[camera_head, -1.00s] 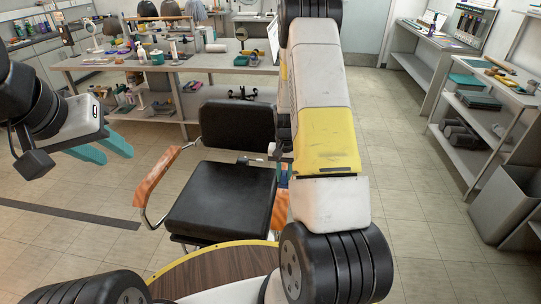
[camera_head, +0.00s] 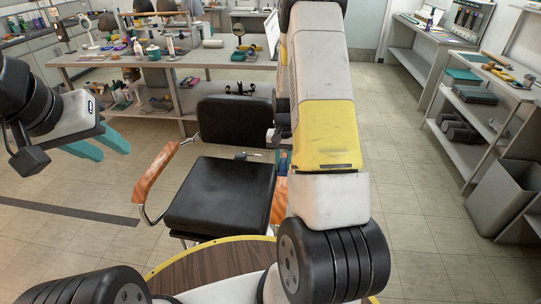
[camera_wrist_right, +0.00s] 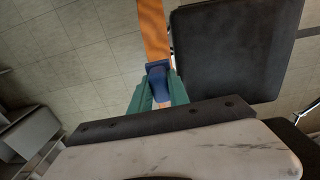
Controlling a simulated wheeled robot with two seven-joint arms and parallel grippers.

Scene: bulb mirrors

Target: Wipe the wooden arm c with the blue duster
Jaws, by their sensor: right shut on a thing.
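A black chair (camera_head: 218,196) has two orange wooden arms, a left one (camera_head: 155,174) and a right one (camera_head: 279,201); no letter marks either of them. The right wooden arm also shows in the right wrist view (camera_wrist_right: 153,30). My right gripper (camera_wrist_right: 158,88) is shut on the blue duster (camera_wrist_right: 157,68), whose blue head is over or against the near end of that wooden arm; contact is unclear. In the head view my right arm hides most of this gripper and part of the wooden arm. My left gripper (camera_head: 95,143) is open and empty, left of the chair.
Shelves (camera_head: 468,150) and a grey bin (camera_head: 505,195) are at the right. Open floor lies left of the chair.

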